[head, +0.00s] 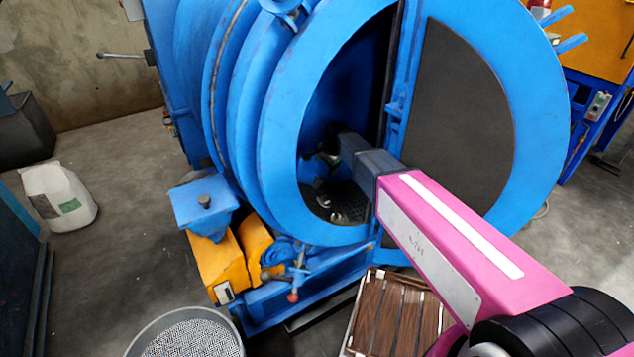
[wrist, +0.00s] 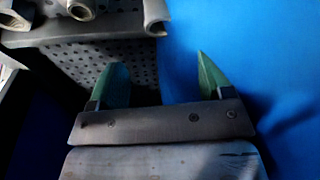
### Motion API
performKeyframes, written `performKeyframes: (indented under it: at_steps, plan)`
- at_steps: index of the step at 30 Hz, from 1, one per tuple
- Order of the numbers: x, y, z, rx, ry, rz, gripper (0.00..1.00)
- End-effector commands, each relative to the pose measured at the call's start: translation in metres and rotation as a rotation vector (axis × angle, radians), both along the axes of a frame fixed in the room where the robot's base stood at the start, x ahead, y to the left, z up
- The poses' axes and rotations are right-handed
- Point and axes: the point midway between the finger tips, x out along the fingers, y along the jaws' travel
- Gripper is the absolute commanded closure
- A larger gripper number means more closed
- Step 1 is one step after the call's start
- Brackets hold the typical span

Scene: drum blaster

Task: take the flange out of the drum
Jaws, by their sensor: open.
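The blue drum (head: 285,130) stands open, and my arm reaches in through its round mouth. My gripper (wrist: 160,78) is open and empty, its two green fingers apart above the drum's inside. In the head view it is dark and partly hidden inside the drum. Small metal parts also show in the head view (head: 322,200). I cannot tell which one is the flange.
The drum's blue inner wall (wrist: 260,60) is close on the right of my gripper. The perforated plate (wrist: 95,62) lies below the left finger. Outside, a bin of small pellets (head: 192,338) and a wooden slatted pallet (head: 392,315) stand in front.

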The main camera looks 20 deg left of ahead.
Motion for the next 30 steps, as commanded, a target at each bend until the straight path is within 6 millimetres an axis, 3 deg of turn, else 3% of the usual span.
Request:
performKeyframes:
  at_steps: [3,11,18,26,27,30]
  plan:
    - [0.003,0.005,-0.015,0.000,0.001,0.000,0.26]
    - [0.003,0.012,-0.032,0.000,0.000,0.000,0.26]
    - [0.006,0.024,-0.063,-0.001,0.001,0.000,0.26]
    - [0.006,0.025,-0.067,0.000,0.000,0.000,0.26]
    - [0.006,0.024,-0.067,0.000,0.000,0.000,0.30]
    - [0.006,0.025,-0.067,0.000,0.000,0.000,0.62]
